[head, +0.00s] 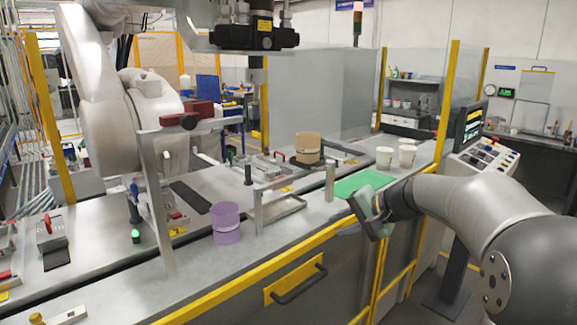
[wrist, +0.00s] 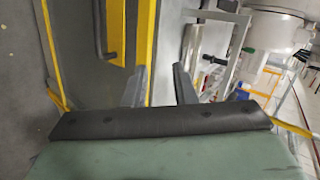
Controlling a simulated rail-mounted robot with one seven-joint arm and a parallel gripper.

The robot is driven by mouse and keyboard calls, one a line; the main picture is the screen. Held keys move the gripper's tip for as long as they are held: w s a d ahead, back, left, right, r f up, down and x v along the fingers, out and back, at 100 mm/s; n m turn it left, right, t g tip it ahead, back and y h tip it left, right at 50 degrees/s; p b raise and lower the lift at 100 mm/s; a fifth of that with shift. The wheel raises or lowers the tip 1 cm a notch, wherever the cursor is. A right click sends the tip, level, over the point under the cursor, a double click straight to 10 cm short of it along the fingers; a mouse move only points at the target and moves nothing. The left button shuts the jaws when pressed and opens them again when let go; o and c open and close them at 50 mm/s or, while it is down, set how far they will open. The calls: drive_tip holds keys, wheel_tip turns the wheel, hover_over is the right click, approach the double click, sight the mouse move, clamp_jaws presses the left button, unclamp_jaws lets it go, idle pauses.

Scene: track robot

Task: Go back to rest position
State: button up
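My gripper (head: 370,215) is in front of the bench's front edge in the head view, at the right of the middle, next to the green mat. In the wrist view its two grey fingers (wrist: 160,88) stand apart with nothing between them. The fingers point towards the bench front with the yellow edge. My arm comes in from the right of the head view.
The metal bench (head: 275,240) carries a purple cup (head: 227,224), a brown container (head: 308,147), a green mat (head: 362,184) and two white cups (head: 384,157) (head: 407,155). A metal frame (head: 155,190) stands at left. A control panel (head: 490,155) is at right.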

drive_tip(key=s+f+n+g+h, duration=0.2)
drive_tip(key=s+f, duration=0.3)
drive_tip(key=s, duration=0.6)
drive_tip(key=s+f+n+g+h, duration=0.2)
drive_tip(key=s+f, duration=0.3)
drive_tip(key=s, duration=0.6)
drive_tip(key=s+f+n+g+h, duration=0.2)
drive_tip(key=s+f+n+h, duration=0.1)
drive_tip(key=s, duration=0.8)
wheel_tip(320, 180, down, 2)
drive_tip(key=shift+s+a+f+h+p, duration=0.1)
drive_tip(key=shift+s+a+h+p, duration=0.15)
drive_tip(key=shift+h, duration=0.35)
